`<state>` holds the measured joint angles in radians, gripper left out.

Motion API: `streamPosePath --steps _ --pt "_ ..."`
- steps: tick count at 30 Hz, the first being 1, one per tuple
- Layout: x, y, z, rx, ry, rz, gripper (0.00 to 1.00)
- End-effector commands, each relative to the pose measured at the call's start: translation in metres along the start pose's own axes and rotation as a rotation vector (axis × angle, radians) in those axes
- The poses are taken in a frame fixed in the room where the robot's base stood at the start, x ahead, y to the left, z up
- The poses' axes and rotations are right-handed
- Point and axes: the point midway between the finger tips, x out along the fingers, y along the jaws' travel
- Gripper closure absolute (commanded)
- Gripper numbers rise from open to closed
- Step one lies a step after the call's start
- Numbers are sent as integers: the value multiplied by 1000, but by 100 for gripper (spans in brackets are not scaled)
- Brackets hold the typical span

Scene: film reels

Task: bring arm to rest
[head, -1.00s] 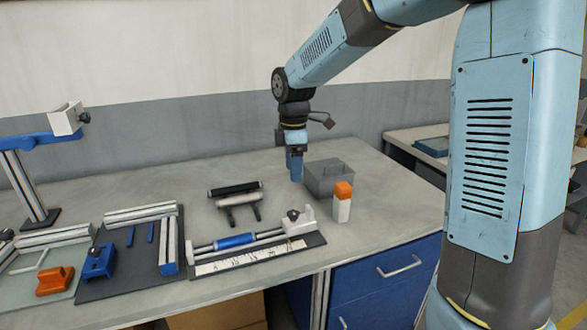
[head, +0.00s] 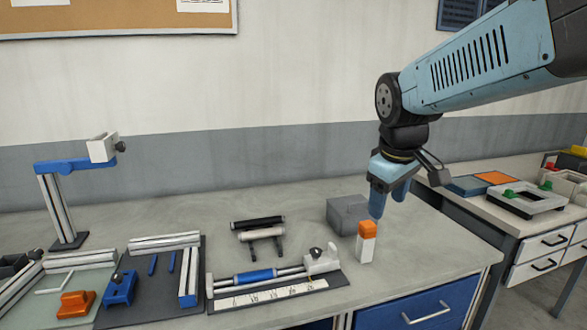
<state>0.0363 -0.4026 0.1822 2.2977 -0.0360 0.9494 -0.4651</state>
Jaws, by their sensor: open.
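My gripper (head: 389,206) hangs at the end of my blue arm in the head view, its blue fingers pointing down. It is open, with nothing visible between the fingers. It is above the right part of the workbench (head: 430,250), in front of the grey box (head: 346,213) and partly covering its right side. An orange-capped white bottle (head: 366,243) stands upright just left of and below the fingertips in the picture. I cannot tell the exact gap between them.
A ruler fixture (head: 272,290) with a blue roller lies at the bench front. Behind it is a two-bar rack (head: 260,232). Further left are a dark tray (head: 150,299), an orange block (head: 76,304) and a camera stand (head: 62,207). A second bench (head: 480,197) stands at the right.

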Motion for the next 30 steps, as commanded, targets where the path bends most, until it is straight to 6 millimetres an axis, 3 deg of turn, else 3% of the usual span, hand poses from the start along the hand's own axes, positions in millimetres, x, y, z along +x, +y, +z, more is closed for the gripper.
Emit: streamPosePath --steps 9,15,30 --pt "-24 -8 74 414 128 24 38" --pt "-27 -14 103 584 185 11 38" --pt "-27 -16 111 638 201 3 38"
